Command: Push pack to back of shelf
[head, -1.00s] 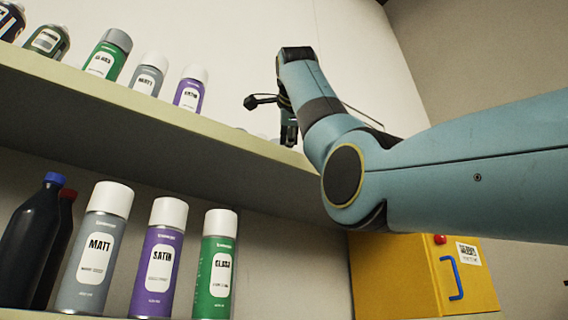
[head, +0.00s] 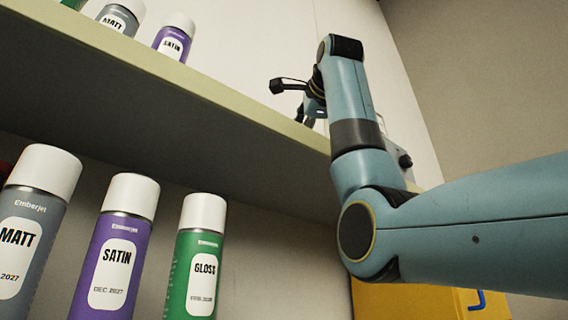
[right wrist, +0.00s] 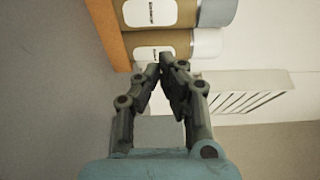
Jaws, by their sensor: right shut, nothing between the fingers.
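No thing is clearly recognisable as the pack in these views. The upper shelf (head: 200,95) slants across the head view. My right gripper (head: 312,112) is at its front edge, partly hidden by the shelf and my own arm. In the right wrist view my right gripper (right wrist: 166,66) is shut with its fingertips together and nothing held. Its tips point at two tan cylinders with white labels, the nearer white-capped (right wrist: 168,48) and the farther grey-capped (right wrist: 170,12). I cannot tell whether they touch. My left gripper is not in view.
A matt can (head: 120,18) and a satin can (head: 174,38) stand on the upper shelf. Matt (head: 35,225), satin (head: 115,250) and gloss (head: 198,260) cans stand below. A yellow box (head: 420,300) is at the lower right. A pale slatted object (right wrist: 235,95) lies right of the fingers.

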